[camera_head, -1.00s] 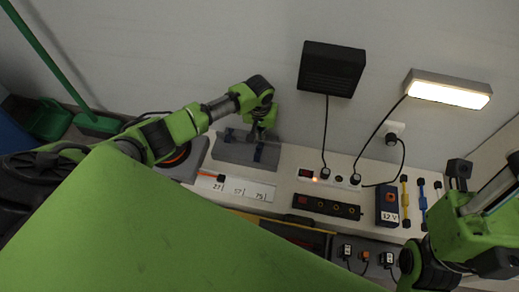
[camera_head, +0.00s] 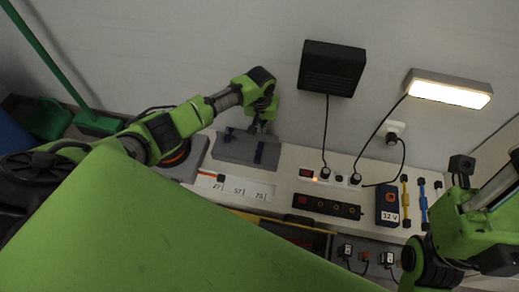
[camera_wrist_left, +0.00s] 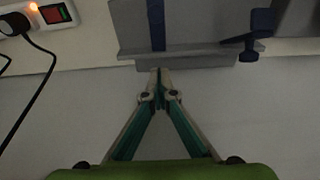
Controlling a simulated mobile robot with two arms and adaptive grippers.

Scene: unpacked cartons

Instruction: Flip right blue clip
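A grey box (camera_head: 240,148) with two blue clips stands at the back of the bench. The right blue clip (camera_head: 259,154) and the left blue clip (camera_head: 228,135) show on it in the head view. In the left wrist view, the right clip (camera_wrist_left: 156,25) is an upright strip on the grey box, and the left clip (camera_wrist_left: 248,46) sticks out over its edge. My left gripper (camera_wrist_left: 158,73) has its fingertips together at the box's edge, in line with the right clip, with nothing visible between them. It also shows in the head view (camera_head: 258,126). My right gripper's fingers cannot be made out.
A ruler-like strip (camera_head: 236,188) lies in front of the box. A socket strip (camera_head: 325,177) with plugs and cables, a dark terminal bar (camera_head: 327,207) and a 12 V block (camera_head: 387,206) are to the right. A black box (camera_head: 331,69) hangs on the wall above.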

